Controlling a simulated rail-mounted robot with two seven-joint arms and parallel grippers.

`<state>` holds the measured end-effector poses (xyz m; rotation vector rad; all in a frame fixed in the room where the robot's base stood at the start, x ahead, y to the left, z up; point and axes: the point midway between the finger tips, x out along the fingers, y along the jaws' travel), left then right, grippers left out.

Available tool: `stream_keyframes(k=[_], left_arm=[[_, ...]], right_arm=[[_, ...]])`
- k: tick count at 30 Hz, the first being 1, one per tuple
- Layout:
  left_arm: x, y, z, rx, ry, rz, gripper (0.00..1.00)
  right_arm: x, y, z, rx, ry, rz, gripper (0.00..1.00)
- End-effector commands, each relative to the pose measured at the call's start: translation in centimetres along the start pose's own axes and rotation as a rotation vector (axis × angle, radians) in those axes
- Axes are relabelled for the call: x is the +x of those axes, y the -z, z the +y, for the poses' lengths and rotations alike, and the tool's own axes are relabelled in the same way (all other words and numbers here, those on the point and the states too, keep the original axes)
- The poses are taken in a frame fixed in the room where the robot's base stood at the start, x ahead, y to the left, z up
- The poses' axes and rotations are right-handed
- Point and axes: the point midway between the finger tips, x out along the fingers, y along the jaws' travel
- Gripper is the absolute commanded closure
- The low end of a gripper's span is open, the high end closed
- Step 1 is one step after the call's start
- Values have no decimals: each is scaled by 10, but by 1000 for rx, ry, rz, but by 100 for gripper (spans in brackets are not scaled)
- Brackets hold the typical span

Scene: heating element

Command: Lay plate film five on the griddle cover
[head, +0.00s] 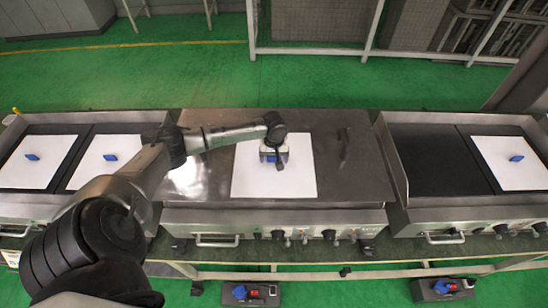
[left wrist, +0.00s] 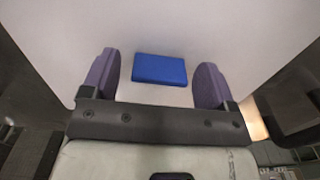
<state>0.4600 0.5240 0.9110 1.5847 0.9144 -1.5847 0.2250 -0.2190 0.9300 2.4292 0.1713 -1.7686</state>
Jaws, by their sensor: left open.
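A white plate film (head: 247,178) lies flat on the metal griddle cover (head: 350,185) of the middle griddle. I cannot read a number on it. The film also fills the left wrist view (left wrist: 215,30), with its blue grip block (left wrist: 160,69) standing in the middle. My left gripper (head: 274,157) is right over this block and partly hides it in the head view. In the left wrist view its two purple fingers (left wrist: 157,82) are open, one on each side of the block, with gaps showing. My right gripper is not in view.
Two white films with blue blocks (head: 38,160) (head: 115,165) lie on the left griddle. Another film (head: 505,165) lies on the right griddle, beside a bare dark plate (head: 428,160). A dark handle (head: 344,145) sits on the cover's right part.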

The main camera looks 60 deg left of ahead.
Motion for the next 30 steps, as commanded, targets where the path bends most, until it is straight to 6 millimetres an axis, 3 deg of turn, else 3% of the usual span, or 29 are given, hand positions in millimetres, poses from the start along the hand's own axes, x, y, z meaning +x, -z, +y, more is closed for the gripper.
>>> stream_keyframes(k=[15, 22, 26, 29, 30], left_arm=[[-87, 1, 0, 0, -1, 1, 20], [-112, 1, 0, -1, -2, 0, 20], [-106, -13, 4, 52, 2, -4, 20], [-76, -51, 14, 202, 2, -11, 20], [-60, -74, 19, 290, -2, -13, 20]], right_arm=[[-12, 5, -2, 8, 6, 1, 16], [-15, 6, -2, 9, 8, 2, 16], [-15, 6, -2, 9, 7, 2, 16], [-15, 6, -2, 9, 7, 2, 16], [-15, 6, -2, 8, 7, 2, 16]])
